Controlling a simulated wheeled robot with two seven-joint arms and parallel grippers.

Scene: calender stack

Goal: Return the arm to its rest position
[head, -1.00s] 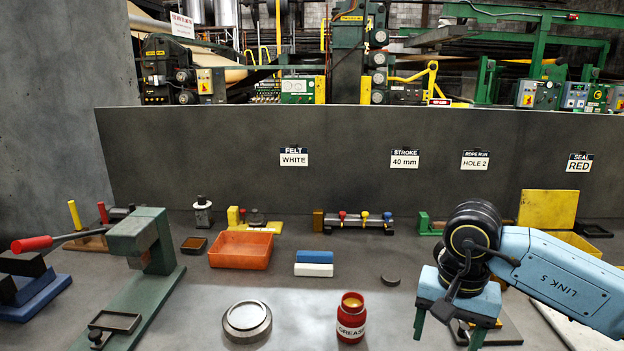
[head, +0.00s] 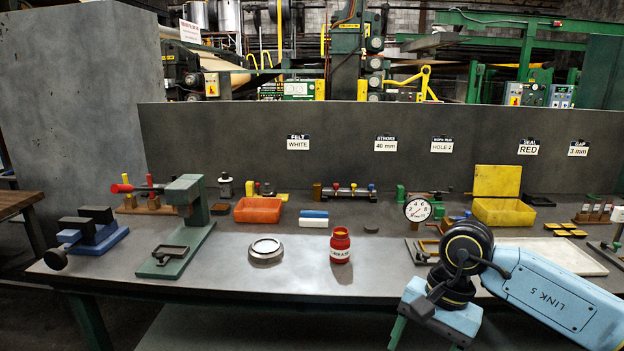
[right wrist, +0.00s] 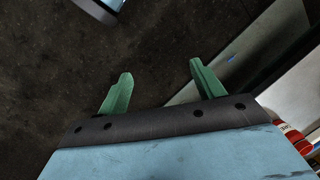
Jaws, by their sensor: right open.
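My right arm, the light blue one marked LINK 5, comes in from the right in the head view. Its blue gripper (head: 425,335) points down at the bottom of the picture, around the table's front edge. Its green fingers are partly cut off there. In the right wrist view the two green fingers (right wrist: 160,72) stand apart with nothing between them. Dark floor shows beyond them. My left gripper is in neither view.
The grey table (head: 330,275) carries a red grease jar (head: 340,246), a round metal disc (head: 265,250), an orange tray (head: 258,210) and a dial gauge (head: 418,209). A grey partition (head: 340,150) stands behind. Another table (head: 18,202) is at far left.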

